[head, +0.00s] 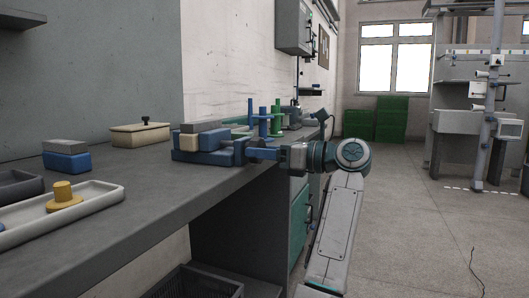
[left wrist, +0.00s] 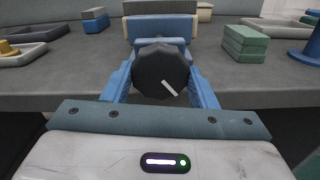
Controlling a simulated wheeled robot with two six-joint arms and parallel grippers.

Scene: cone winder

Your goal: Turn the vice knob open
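The vice is a blue block with a cream and grey piece at its jaws, on the bench; its blue body shows in the head view (head: 222,157) and beyond the knob in the left wrist view (left wrist: 178,47). The vice knob (left wrist: 160,70) is dark and round, with a white mark slanting down to the right. My left gripper (head: 256,153) reaches the knob from the aisle side. In the left wrist view its blue fingers (left wrist: 161,88) lie on both sides of the knob, with no clear gap. In the head view the knob is mostly hidden by the gripper. My right gripper is not in view.
On the bench are a white tray (head: 104,194) with a yellow part (head: 63,195), a blue and grey block (head: 66,158), a cream lidded box (head: 141,134) and a stand with blue and green posts (head: 276,122).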

